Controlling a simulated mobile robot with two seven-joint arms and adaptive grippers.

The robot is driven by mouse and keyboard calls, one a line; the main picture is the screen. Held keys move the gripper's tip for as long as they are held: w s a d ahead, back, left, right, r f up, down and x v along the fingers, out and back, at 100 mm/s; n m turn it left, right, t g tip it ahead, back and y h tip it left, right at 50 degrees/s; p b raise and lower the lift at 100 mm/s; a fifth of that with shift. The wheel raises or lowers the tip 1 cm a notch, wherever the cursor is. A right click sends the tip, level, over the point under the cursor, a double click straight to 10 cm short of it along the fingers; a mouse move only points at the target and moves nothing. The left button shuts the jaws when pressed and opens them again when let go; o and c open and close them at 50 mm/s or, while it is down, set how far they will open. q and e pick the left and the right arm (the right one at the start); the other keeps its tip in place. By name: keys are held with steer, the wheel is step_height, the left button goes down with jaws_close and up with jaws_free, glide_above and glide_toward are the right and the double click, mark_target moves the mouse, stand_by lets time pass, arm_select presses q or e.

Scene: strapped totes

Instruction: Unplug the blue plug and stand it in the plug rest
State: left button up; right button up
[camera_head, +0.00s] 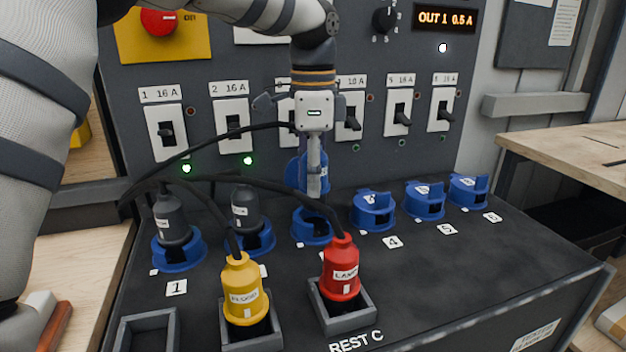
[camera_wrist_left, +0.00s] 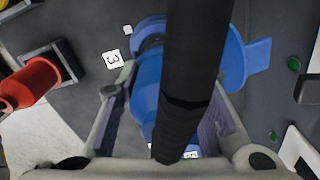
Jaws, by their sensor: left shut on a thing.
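The blue plug (camera_wrist_left: 147,90) is between the fingers of my left gripper (camera_head: 314,185) at socket 3 (camera_head: 312,232). The gripper is shut on it from above. In the head view the fingers hide much of the plug, and I cannot tell whether it is fully seated. In the left wrist view its black cable (camera_wrist_left: 186,80) crosses in front of it. An empty grey plug rest (camera_head: 147,322) is at the front left. A yellow plug (camera_head: 243,290) and a red plug (camera_head: 341,268) stand in the other two rests. My right gripper is not in view.
Dark plugs stand in socket 1 (camera_head: 172,220) and socket 2 (camera_head: 246,208), with green lights above. Empty blue sockets, such as socket 4 (camera_head: 373,212), lie to the right. Black cables arch over the left part of the panel. A row of switches is on the upright panel behind.

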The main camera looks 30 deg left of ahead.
arm_select(q)
steer(key=shift+r, duration=1.15)
